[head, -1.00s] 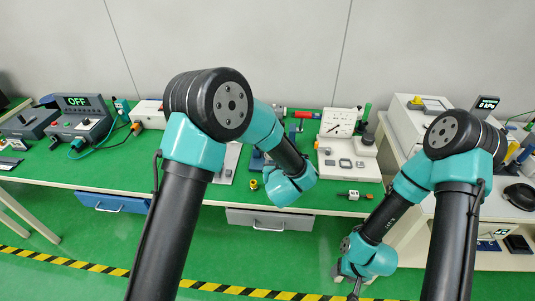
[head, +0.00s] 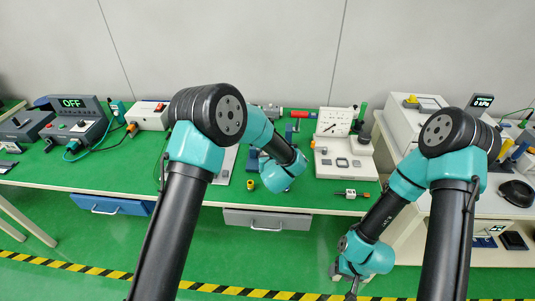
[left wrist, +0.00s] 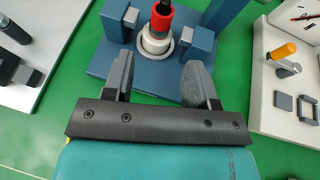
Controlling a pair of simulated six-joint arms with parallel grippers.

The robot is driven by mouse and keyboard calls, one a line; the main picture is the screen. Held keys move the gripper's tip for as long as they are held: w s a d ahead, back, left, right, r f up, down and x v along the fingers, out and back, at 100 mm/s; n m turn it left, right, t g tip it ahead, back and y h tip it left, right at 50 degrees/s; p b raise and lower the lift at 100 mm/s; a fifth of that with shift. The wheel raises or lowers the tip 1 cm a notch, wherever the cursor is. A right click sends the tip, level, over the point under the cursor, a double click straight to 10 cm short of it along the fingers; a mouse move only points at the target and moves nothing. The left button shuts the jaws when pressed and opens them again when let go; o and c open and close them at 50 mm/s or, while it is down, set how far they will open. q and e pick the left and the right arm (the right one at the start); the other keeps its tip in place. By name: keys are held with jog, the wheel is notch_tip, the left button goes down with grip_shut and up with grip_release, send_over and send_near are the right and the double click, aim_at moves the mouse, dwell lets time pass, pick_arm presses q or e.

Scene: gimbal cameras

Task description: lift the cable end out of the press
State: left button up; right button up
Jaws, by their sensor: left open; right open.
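In the left wrist view a red and black cable end (left wrist: 160,20) stands upright in a white ring on the blue press (left wrist: 112,62). The top of the cable end is cut off by the frame edge. My left gripper (left wrist: 158,80) is open and empty, its two grey fingers pointing at the press with the cable end ahead between their lines. In the head view the press (head: 254,160) is mostly hidden behind my left arm, and the left fingers are hidden too. My right gripper (head: 352,286) hangs low in front of the bench, far from the press, with its fingers small.
A white fixture board (head: 345,172) stands right of the press, a pale panel (head: 226,165) left of it. A small yellow piece (head: 250,184) and a connector (head: 351,194) lie near the front edge. The control box with an OFF display (head: 71,103) is far left.

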pick_arm(q)
jog(key=shift+x, duration=2.1)
jog(key=shift+x, duration=2.65)
grip_shut()
